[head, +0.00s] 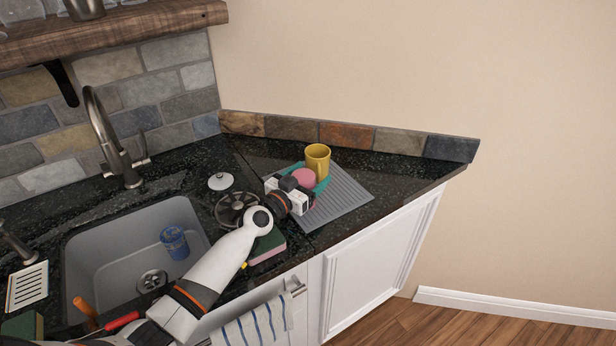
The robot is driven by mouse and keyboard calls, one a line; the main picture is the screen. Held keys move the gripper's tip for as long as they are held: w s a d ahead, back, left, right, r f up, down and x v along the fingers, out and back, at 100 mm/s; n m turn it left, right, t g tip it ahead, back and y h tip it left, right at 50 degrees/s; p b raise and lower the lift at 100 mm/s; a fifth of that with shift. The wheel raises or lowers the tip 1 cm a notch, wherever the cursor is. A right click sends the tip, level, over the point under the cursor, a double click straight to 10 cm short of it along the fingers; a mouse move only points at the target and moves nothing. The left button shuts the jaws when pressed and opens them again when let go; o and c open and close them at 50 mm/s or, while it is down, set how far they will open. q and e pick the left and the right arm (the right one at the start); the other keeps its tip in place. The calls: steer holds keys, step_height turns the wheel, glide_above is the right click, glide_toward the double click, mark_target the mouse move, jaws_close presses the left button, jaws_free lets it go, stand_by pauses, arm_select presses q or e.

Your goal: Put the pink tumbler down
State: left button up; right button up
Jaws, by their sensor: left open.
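The pink tumbler (305,177) stands on or just above the grey ribbed drying mat (345,199) on the counter, partly hidden by my left gripper. My left gripper (291,187) is open, with its jaws at the near side of the pink tumbler. I cannot tell whether a finger touches it. A yellow tumbler (318,157) stands just behind the pink one. A teal item (323,183) shows around the pink tumbler, mostly hidden. My right gripper is not in view.
A sink (105,246) holding a blue tumbler (174,242) lies to the left, with a tall faucet (108,130) behind it. A white-lidded item (221,181) and a sponge (267,247) are near my arm. The mat's right part is bare.

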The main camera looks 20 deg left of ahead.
arm_select(q)
steer(key=shift+r, duration=0.15)
steer(key=shift+s, duration=0.2)
steer(key=v, duration=1.1)
steer(key=shift+s+a, duration=0.15)
steer(key=shift+s, duration=0.15)
